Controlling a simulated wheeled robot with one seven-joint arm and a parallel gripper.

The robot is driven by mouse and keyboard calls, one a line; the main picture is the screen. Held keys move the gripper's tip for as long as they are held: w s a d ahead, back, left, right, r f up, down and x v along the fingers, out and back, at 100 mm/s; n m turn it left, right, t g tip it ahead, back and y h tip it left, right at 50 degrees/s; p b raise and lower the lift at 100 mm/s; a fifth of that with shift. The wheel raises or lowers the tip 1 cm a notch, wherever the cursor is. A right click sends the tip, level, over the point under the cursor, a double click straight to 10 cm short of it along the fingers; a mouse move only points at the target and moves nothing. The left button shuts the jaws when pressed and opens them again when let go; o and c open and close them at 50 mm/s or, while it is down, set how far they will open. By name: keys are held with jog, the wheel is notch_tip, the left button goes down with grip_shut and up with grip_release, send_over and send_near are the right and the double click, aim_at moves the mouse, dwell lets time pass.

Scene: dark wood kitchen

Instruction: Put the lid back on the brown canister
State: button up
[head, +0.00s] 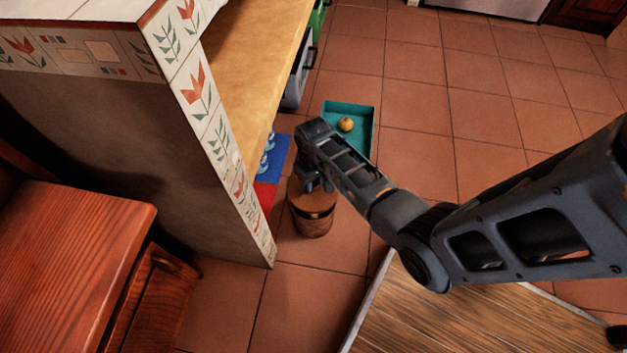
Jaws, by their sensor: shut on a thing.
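The brown canister (311,226) stands upright on the tiled floor, beside the end of the tiled counter wall. A flat brown lid (314,203) shows at the canister's top, under my gripper (318,186). A dark band with a small yellowish spot lies between the lid and the canister's body. My gripper points down and is shut on the lid near its upper side. The fingertips are small and partly hidden by my wrist. I cannot tell whether the lid is seated on the rim or held just above it.
A teal tray (361,113) with a round yellowish thing (346,124) lies behind my wrist. A blue and red item (272,172) sits left of the canister against the counter wall (222,140). A wooden board (450,315) lies at front right. Open floor tiles spread right.

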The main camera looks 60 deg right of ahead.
jog(key=shift+f+b, duration=2.05)
jog(key=shift+f, duration=0.65)
jog(key=shift+r+p, duration=0.1)
jog(key=shift+p, duration=0.3)
jog(key=shift+f, duration=0.2)
dwell(0.9)
jog(key=o, duration=1.6)
jog(key=shift+r+p, duration=0.1)
jog(key=shift+p, duration=0.25)
